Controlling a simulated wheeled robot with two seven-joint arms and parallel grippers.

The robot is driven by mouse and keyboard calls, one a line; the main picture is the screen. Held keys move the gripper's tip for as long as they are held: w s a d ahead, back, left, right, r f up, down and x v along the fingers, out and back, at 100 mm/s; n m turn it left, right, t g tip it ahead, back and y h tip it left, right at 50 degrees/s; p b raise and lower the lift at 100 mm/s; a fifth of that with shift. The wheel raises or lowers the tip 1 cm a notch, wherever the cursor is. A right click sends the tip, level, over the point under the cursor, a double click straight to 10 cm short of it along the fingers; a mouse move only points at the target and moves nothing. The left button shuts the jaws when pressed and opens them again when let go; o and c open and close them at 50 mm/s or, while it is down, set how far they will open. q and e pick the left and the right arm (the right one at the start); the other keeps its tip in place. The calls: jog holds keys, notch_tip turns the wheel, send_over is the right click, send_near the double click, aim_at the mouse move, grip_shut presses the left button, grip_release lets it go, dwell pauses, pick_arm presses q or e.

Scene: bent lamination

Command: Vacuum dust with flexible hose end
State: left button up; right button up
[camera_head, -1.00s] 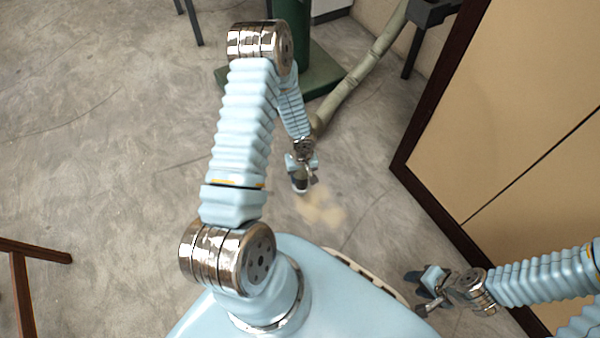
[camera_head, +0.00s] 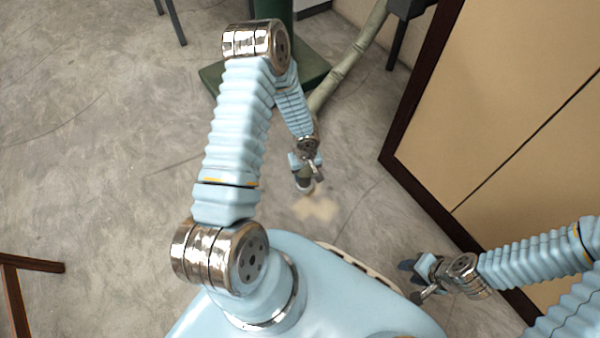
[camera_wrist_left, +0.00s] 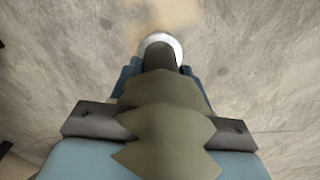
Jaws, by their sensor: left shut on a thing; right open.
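My left gripper (camera_head: 305,168) is shut on the end of the olive-grey flexible hose (camera_head: 345,68). In the left wrist view the ribbed hose (camera_wrist_left: 165,120) runs between the fingers (camera_wrist_left: 160,85), and its end has a pale round rim (camera_wrist_left: 163,42). The hose end points down close to the floor; I cannot tell whether it touches. A tan dust patch (camera_head: 316,208) lies on the floor just in front of the hose end. The dust (camera_wrist_left: 175,12) also shows at the top of the wrist view. My right gripper (camera_head: 408,280) is open and empty at the lower right.
The hose leads up past a green base with a column (camera_head: 315,72). A tan panel with a dark frame (camera_head: 480,120) stands on the right. A brown wooden frame (camera_head: 30,264) is at the lower left. Grey floor (camera_head: 100,150) is clear on the left.

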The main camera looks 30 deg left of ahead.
pick_arm(q)
jog(key=shift+w+d+r+p, duration=0.1)
jog(key=shift+w+d+p, duration=0.15)
jog(key=shift+w+p, duration=0.25)
jog(key=shift+w+d+p, duration=0.2)
jog(key=shift+w+p, duration=0.05)
jog(key=shift+w, duration=0.3)
jog(key=shift+s+d+f+b, duration=0.15)
jog(key=shift+f+b, duration=0.15)
jog(key=shift+b, duration=0.25)
jog(key=shift+s+d+b, duration=0.25)
jog(key=shift+s+b, duration=0.75)
jog(key=shift+b, duration=0.1)
jog(key=s+d+b, duration=0.2)
jog(key=s+b, duration=0.3)
jog(key=b, duration=0.2)
jog(key=shift+w+d, duration=1.75)
jog(key=shift+d, duration=1.45)
notch_tip(320, 180, up, 7)
jog(key=p, duration=0.4)
jog(key=shift+f, duration=0.1)
